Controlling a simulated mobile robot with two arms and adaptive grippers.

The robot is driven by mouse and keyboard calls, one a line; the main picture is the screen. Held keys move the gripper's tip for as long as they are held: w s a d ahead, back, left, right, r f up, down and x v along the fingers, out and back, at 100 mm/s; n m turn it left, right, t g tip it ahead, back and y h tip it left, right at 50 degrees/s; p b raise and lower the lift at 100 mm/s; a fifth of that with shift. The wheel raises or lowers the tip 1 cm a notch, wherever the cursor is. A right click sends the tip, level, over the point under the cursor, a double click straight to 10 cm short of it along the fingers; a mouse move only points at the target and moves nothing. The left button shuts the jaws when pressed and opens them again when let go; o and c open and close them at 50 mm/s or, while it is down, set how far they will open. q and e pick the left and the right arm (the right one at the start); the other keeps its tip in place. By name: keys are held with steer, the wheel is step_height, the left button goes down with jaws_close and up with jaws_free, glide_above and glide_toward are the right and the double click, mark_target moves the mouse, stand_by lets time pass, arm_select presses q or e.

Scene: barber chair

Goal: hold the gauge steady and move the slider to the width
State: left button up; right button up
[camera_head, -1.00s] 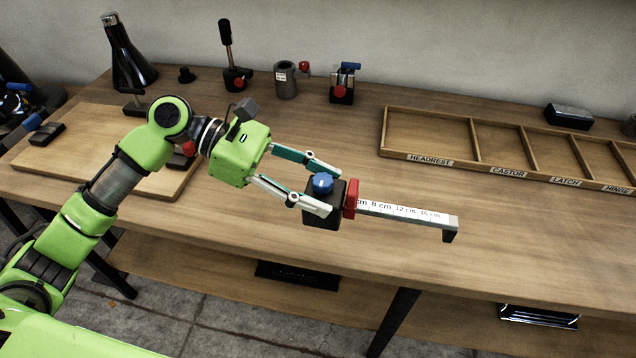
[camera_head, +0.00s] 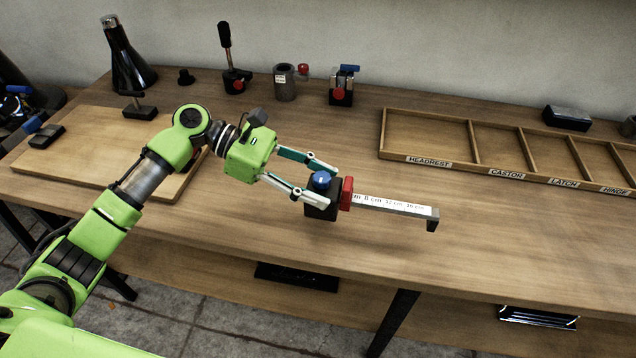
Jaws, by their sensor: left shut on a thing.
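My right gripper is not in view.
A divided wooden tray (camera_head: 445,164) labelled HEADREST, CASTOR, LATCH and HINGE lies at the right. Small fixtures, including a grey cylinder (camera_head: 285,83), stand along the back. A wooden board (camera_head: 95,150) lies at the left.

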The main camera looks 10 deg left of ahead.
arm_select(q)
steer(key=shift+w+a+f+b, duration=0.2)
steer(key=shift+w+f+b, duration=0.15)
steer(key=shift+w+f, duration=0.8)
steer(key=shift+w+a+f+b, duration=0.1)
steer(key=shift+w+f+b, duration=0.15)
steer(key=shift+w+f, duration=0.25)
steer(key=shift+w+a+f+b, duration=0.1)
steer(key=shift+w+f+b, duration=0.2)
steer(key=shift+w, duration=0.35)
steer(key=shift+f, duration=0.5)
